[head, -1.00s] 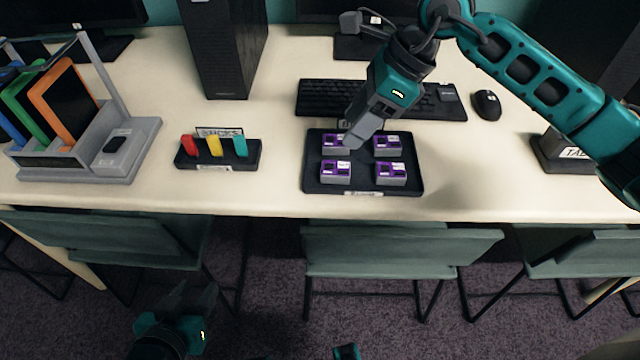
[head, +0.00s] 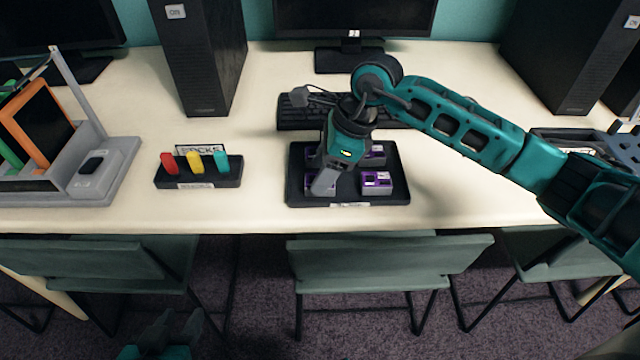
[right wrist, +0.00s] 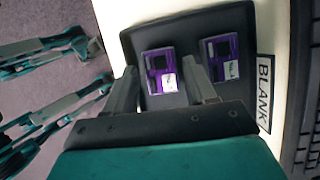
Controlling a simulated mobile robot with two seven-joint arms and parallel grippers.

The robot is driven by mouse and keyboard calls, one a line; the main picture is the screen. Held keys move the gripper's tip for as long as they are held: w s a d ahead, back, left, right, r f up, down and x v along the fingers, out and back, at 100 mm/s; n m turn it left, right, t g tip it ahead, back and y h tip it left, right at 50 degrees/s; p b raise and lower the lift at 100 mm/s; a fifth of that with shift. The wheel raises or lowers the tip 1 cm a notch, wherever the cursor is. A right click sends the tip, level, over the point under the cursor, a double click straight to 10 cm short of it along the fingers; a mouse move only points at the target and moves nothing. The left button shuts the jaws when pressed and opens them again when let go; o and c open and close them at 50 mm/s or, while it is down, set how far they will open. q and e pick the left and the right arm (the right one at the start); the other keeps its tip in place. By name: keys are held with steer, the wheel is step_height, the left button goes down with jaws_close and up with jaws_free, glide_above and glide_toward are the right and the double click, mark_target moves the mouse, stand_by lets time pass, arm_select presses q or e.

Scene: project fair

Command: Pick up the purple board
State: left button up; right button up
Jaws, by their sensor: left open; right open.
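Several purple boards lie on a black tray (head: 400,158). In the head view a front right board (head: 376,182) and a back right board (head: 376,154) show clearly. The left ones are partly hidden by my right gripper (head: 323,185), which points down over the tray's left half. In the right wrist view it is open and empty; a purple board (right wrist: 160,70) shows between its fingertips, and another board (right wrist: 222,57) is to the right. I cannot tell whether the fingers touch the board. My left gripper (head: 165,328) is at the bottom edge, away from the table, open.
A black stand (head: 198,179) with red, yellow and teal sticks is left of the tray. A keyboard (head: 292,112) lies behind it. A grey rack (head: 110,180) with tablets is far left. Chairs (head: 390,258) line the front edge. Bare tabletop lies right of the tray.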

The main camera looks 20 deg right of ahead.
steer(key=shift+x, duration=1)
steer(key=c, duration=0.8)
steer(key=shift+r, duration=0.15)
